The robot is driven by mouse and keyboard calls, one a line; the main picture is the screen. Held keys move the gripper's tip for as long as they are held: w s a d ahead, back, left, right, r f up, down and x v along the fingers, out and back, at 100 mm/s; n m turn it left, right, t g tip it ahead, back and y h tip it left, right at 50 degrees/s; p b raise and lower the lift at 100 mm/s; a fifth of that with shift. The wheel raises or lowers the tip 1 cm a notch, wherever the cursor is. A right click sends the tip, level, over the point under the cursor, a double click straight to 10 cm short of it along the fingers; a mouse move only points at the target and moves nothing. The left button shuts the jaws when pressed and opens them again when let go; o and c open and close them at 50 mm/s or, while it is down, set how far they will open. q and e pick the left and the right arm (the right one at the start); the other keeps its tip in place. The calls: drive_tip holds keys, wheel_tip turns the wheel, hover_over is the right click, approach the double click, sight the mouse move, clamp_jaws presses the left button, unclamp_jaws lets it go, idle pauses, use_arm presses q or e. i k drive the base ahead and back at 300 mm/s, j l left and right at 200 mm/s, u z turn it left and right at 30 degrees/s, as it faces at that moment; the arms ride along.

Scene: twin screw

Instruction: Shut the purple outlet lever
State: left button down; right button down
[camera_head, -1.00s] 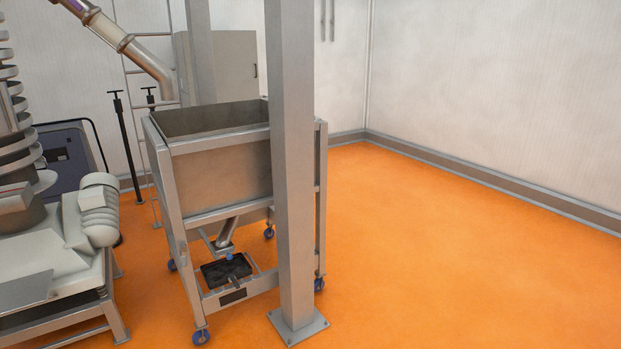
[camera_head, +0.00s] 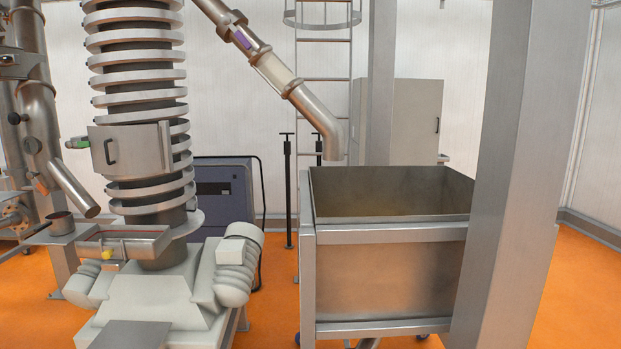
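The purple outlet lever (camera_head: 241,39) is a small purple piece on the upper part of the slanted metal outlet pipe (camera_head: 283,80). The pipe runs from the top, right of the spiral tower, down to the right. Its bent lower end opens above the back left of the steel bin (camera_head: 392,232). The lever is small in the picture, and I cannot tell whether it is open or shut. Neither of my grippers is in view.
A spiral tower (camera_head: 137,105) on a pale base stands left of the pipe. A grey post (camera_head: 515,180) stands in front of the bin's right side. A ladder (camera_head: 323,70) and a cabinet (camera_head: 417,122) are behind. Orange floor (camera_head: 272,300) shows between tower base and bin.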

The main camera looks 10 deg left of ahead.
sight(226, 21)
drive_tip(key=i+j+z, duration=0.2)
drive_tip(key=i+j, duration=0.15)
drive_tip(key=i+j+z, duration=0.2)
drive_tip(key=i+j, duration=0.15)
drive_tip(key=i+j+z, duration=0.15)
drive_tip(key=i+j, duration=0.2)
drive_tip(key=j, duration=0.15)
drive_tip(key=i+j+z, duration=0.2)
drive_tip(key=j, duration=0.3)
drive_tip(key=i, duration=0.05)
